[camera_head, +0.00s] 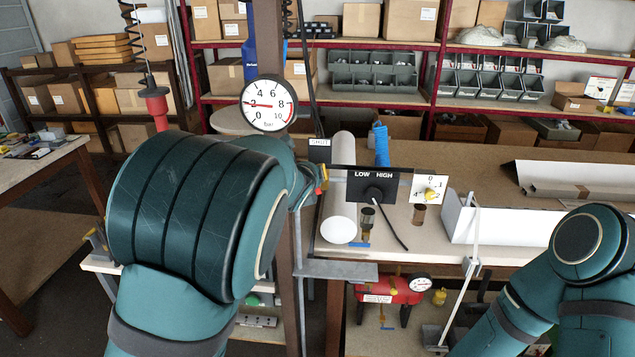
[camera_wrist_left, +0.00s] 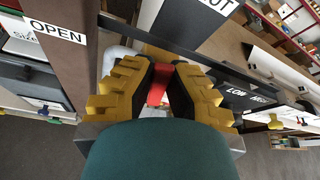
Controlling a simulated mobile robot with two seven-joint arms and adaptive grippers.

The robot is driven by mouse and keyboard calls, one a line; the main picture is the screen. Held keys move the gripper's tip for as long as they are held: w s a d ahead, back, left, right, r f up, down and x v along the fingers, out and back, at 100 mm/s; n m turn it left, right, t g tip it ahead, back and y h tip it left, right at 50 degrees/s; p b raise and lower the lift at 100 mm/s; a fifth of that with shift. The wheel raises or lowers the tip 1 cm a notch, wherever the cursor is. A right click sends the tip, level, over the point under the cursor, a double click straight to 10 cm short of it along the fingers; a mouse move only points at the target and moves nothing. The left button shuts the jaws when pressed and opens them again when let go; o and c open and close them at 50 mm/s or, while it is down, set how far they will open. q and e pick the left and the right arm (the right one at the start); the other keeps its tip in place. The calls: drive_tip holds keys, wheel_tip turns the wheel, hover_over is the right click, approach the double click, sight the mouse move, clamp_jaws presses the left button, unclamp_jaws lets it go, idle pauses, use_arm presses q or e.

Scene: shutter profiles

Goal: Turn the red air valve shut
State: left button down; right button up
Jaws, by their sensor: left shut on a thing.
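The red valve handle (camera_wrist_left: 158,85) shows as a small red piece between the yellow fingers of my left gripper (camera_wrist_left: 166,68) in the left wrist view. The fingers are closed on it from both sides. In the head view my left arm hides most of the valve and gripper; a bit of red (camera_head: 325,172) shows at the arm's right edge. A SHUT label (camera_head: 320,143) is just above there. An OPEN label (camera_wrist_left: 58,33) is on the brown post at left in the wrist view. My right gripper is out of view.
A pressure gauge (camera_head: 268,104) on the post has its needle near 2. A LOW/HIGH switch panel (camera_head: 376,187) and a small yellow-knobbed dial plate (camera_head: 429,189) stand on the bench to the right. A red tank (camera_head: 388,289) sits below. Shelves with boxes line the back.

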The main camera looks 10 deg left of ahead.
use_arm(q)
drive_tip(key=shift+d+m+y+b, duration=0.3)
drive_tip(key=shift+d+m+b, duration=0.15)
drive_tip(key=shift+m+b, duration=0.1)
drive_tip(key=shift+d+m+y+b, duration=0.35)
drive_tip(key=shift+m+y+b, duration=0.2)
drive_tip(key=shift+b, duration=0.15)
drive_tip(key=shift+r, duration=0.1)
drive_tip(key=c, duration=0.9)
unclamp_jaws()
drive_tip(key=shift+w, duration=0.1)
drive_tip(key=shift+c, duration=0.2)
drive_tip(key=v, duration=1.2)
